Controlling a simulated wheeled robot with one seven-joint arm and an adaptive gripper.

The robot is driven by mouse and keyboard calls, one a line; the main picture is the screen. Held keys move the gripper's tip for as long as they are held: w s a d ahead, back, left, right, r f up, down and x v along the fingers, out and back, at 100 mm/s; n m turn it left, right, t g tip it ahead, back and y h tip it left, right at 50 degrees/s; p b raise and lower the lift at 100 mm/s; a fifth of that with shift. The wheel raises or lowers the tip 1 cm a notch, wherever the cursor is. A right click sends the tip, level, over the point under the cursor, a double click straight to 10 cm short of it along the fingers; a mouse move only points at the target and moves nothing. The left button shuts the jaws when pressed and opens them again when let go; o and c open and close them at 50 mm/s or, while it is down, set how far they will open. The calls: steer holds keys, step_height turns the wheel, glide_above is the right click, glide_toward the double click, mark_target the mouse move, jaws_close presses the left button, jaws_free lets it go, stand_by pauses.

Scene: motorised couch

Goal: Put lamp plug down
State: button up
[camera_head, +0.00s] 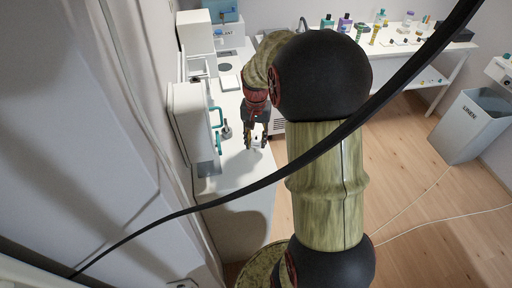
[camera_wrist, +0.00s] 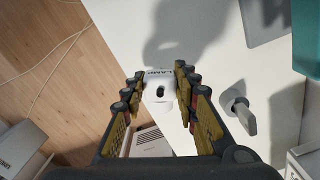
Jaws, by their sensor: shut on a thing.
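My gripper (camera_head: 256,138) is over the white counter (camera_head: 232,178). It is shut on the lamp plug, a small white block marked "LAMP" with a dark slot, which sits between the fingertips in the wrist view (camera_wrist: 158,86). The plug also shows as a small white shape below the fingers in the head view (camera_head: 257,149). The counter lies under it in the wrist view (camera_wrist: 216,62), with a dark shadow. I cannot tell whether the plug touches the counter.
A small grey-white object (camera_wrist: 238,108) lies on the counter beside my gripper. A white machine (camera_head: 188,122) with teal handles stands to the left. A black cable (camera_head: 372,103) crosses the head view. A linen bin (camera_head: 472,128) and a table with bottles are farther right.

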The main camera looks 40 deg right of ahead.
mark_target(256, 147)
steer(key=shift+f+b, duration=0.3)
steer(key=shift+f, duration=1.15)
steer(key=shift+f, duration=0.1)
steer(key=shift+f, duration=0.1)
steer(key=o, duration=1.1)
step_height(256, 147, up, 12)
steer(key=p, duration=0.3)
steer(key=shift+r, duration=0.2)
